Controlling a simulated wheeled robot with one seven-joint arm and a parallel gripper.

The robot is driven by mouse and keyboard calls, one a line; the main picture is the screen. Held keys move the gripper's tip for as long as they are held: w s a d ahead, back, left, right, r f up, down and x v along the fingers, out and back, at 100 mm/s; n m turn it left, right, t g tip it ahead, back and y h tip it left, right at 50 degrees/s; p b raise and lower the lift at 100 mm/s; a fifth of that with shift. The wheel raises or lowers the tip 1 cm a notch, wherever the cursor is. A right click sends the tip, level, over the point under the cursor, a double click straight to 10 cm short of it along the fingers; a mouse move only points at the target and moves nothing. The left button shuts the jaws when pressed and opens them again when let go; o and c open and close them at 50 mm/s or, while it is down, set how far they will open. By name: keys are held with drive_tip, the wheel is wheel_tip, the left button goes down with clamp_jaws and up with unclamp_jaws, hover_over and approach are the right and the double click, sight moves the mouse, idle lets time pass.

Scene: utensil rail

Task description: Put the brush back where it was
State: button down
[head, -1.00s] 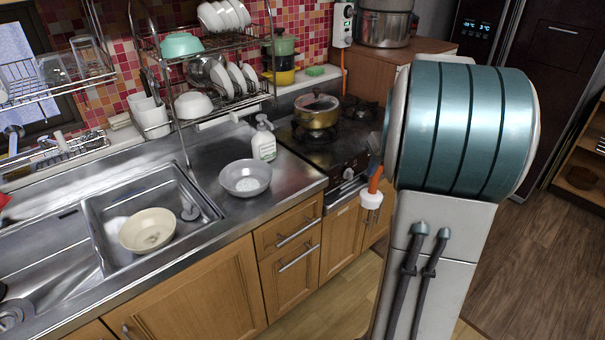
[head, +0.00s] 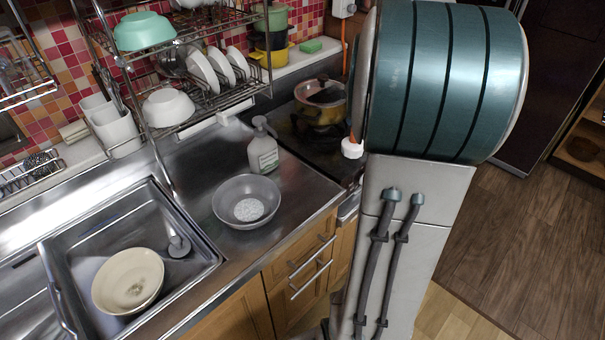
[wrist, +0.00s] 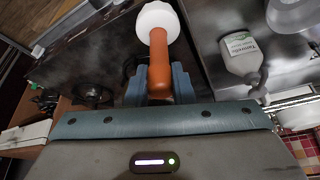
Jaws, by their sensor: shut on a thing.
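The brush has an orange handle and a white head. In the wrist view, my gripper (wrist: 159,84) is shut on the orange handle of the brush (wrist: 158,55), whose white head points away from the fingers. In the head view, the white head of the brush (head: 352,149) shows just left of my arm, in front of the stove. The fingers are hidden there behind my arm. No empty hook or holder for the brush can be made out clearly.
A soap bottle (head: 262,152) and grey bowl (head: 246,202) stand on the steel counter. A pot (head: 320,103) sits on the stove. The dish rack (head: 205,98) rises behind the counter. A cream bowl (head: 128,281) is in the sink. Open floor lies at right.

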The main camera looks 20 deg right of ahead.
drive_tip(key=w+a+f+p, duration=0.1)
drive_tip(key=a+f+p, duration=0.1)
drive_tip(key=a+f, duration=0.8)
drive_tip(key=shift+a+f, duration=0.4)
drive_tip(key=shift+a, duration=0.25)
drive_tip(key=shift+w+f, duration=0.1)
drive_tip(key=shift+f, duration=0.15)
drive_tip(key=c, duration=1.3)
unclamp_jaws()
drive_tip(key=shift+o, duration=0.2)
drive_tip(key=shift+r, duration=0.2)
